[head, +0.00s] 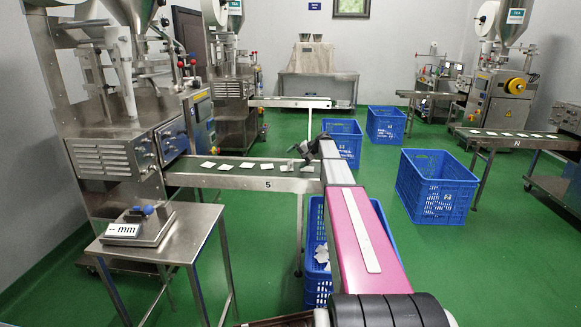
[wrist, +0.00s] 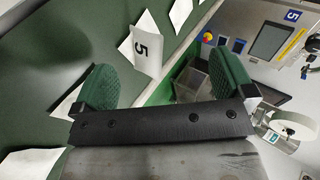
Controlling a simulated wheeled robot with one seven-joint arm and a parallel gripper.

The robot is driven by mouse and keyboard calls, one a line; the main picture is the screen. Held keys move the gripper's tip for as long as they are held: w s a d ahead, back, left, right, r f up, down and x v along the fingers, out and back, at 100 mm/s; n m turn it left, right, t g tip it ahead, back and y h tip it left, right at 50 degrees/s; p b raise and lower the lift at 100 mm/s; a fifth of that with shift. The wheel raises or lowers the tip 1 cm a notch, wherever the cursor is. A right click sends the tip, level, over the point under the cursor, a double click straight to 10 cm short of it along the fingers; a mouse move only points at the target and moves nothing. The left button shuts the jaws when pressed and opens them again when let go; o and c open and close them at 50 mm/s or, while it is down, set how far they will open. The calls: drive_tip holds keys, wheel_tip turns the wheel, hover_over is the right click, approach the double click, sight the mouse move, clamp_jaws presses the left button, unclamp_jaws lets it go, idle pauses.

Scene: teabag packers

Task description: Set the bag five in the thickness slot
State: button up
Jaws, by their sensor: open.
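The bag five is a white teabag marked "5" (wrist: 146,45), shown in the wrist view beyond and between my fingers, over the edge of the green conveyor belt. My gripper (wrist: 162,72) is open, with one green ribbed finger pad on each side of the bag's line; I cannot tell whether either touches it. In the head view my gripper (head: 308,150) is at the right end of the conveyor marked 5 (head: 232,181). The thickness gauge (head: 140,226), its display reading "-- mm", stands on a small steel table at the left; its slot is too small to make out.
Several white bags lie along the belt (head: 232,168). A blue crate (head: 316,277) holding bags stands under the belt's end, partly hidden by my arm. Another blue crate (head: 435,187) stands to the right. The steel table (head: 190,240) has bare top around the gauge.

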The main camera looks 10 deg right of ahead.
sight(291, 160)
wheel_tip(291, 160, up, 6)
drive_tip(key=w+d+f+n+g+h, duration=0.15)
drive_tip(key=n+h, duration=0.45)
drive_tip(key=n, duration=0.8)
drive_tip(key=shift+n+g, duration=0.3)
drive_tip(key=shift+g, duration=0.05)
drive_tip(key=x, duration=0.6)
drive_tip(key=a+x, duration=0.1)
drive_tip(key=x, duration=0.3)
drive_tip(key=shift+a+r, duration=0.1)
drive_tip(key=shift+r, duration=0.1)
drive_tip(key=shift+c, duration=0.3)
drive_tip(key=c, duration=0.9)
drive_tip(key=shift+r, duration=0.15)
drive_tip(key=shift+c, duration=0.2)
